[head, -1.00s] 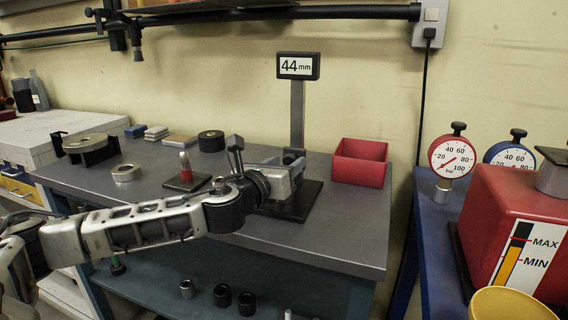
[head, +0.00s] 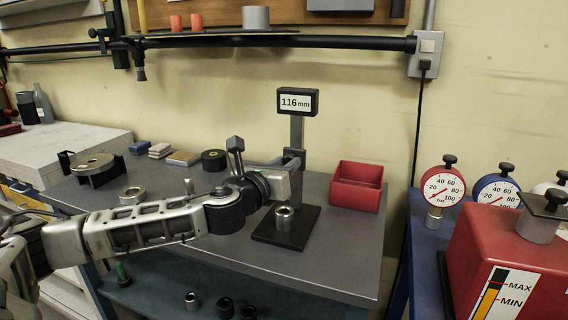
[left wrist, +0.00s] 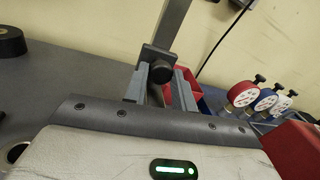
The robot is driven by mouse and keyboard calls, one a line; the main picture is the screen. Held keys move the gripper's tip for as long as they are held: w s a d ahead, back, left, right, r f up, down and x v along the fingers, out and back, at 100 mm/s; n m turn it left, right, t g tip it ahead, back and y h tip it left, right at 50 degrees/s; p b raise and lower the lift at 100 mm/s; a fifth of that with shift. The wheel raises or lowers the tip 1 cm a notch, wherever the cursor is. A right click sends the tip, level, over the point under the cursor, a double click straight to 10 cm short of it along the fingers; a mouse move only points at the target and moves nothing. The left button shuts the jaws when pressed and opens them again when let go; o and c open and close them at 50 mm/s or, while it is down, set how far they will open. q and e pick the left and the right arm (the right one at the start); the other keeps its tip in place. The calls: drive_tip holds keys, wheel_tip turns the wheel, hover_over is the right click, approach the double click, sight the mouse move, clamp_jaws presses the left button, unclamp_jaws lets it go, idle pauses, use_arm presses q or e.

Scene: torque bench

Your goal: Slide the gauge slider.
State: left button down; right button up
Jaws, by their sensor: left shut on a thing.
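The height gauge has an upright grey post (head: 297,132), a dark base plate (head: 265,236) and a display (head: 298,102) reading 116 mm. A metal ring (head: 284,217) stands on the base plate below the gripper. My right gripper is not in view.
A red bin (head: 357,186) stands right of the gauge. A black roll (head: 214,160) and small blocks (head: 160,150) lie at the back left. Dial gauges (head: 443,188) and a red box (head: 510,245) are on the blue bench at right. A shelf is overhead.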

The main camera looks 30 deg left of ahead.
use_arm(q)
wheel_tip(320, 180, up, 4)
drive_tip(key=shift+f+p, duration=0.1)
drive_tip(key=shift+p, duration=1)
drive_tip(key=shift+f, duration=0.1)
drive_tip(key=c, duration=1.1)
unclamp_jaws()
drive_tip(key=shift+c, duration=0.2)
drive_tip(key=shift+s+f, duration=0.1)
